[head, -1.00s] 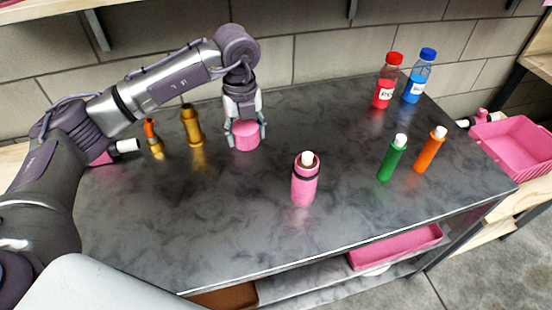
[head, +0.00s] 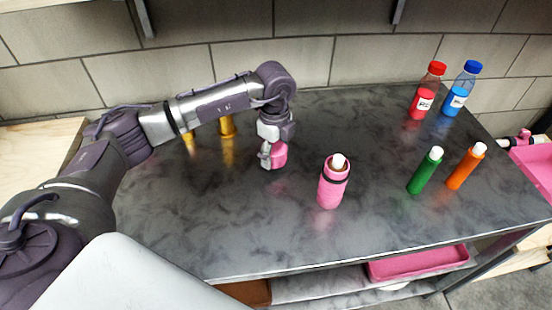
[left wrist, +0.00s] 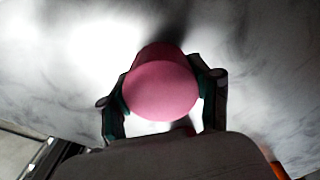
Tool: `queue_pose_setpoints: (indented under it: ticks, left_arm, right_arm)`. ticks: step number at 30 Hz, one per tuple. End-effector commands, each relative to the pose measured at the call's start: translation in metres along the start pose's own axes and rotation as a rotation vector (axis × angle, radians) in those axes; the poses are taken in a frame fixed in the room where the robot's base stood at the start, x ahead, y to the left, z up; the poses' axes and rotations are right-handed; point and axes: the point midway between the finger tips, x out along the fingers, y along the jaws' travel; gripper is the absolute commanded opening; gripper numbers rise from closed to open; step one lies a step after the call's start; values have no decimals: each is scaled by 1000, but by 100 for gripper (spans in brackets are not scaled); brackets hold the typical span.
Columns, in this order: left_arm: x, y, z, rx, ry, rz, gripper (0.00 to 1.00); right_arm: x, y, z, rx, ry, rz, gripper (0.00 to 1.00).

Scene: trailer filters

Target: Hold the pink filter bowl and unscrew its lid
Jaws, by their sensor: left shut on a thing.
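My left gripper (head: 272,157) is shut on a short pink cylinder (head: 280,154), which looks like the lid. It also shows end-on between both fingers in the left wrist view (left wrist: 160,92). I cannot tell whether it touches the table. The pink filter bowl (head: 332,188) stands upright on the table, to the right of and nearer than my left gripper, apart from it. It has a dark band near its top, and a white-tipped filter (head: 338,162) sticks out of its open top. My right gripper is not in view.
A green filter (head: 420,175) and an orange one (head: 463,170) stand to the right. A red bottle (head: 422,100) and a blue one (head: 457,98) stand behind them. Gold pieces (head: 227,127) are partly behind my left arm. The dark tabletop (head: 240,220) is clear in front.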

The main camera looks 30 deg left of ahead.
Motion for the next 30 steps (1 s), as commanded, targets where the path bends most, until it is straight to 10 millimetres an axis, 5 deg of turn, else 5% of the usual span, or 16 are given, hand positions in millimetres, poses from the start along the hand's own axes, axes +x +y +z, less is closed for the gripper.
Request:
queue_pose_setpoints:
  ticks: [6, 17, 18, 21, 30]
  left_arm:
    - [28, 1, 0, 1, 0, 3, 21]
    - [34, 0, 0, 2, 0, 1, 21]
    - [32, 0, 0, 2, 0, 0, 69]
    - [32, 0, 0, 2, 0, 0, 86]
    - [32, 0, 0, 1, 0, 0, 88]
  right_arm:
    - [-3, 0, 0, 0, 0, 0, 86]
    - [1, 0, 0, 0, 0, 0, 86]
    - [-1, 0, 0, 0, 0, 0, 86]
    - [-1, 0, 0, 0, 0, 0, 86]
    - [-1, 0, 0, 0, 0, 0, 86]
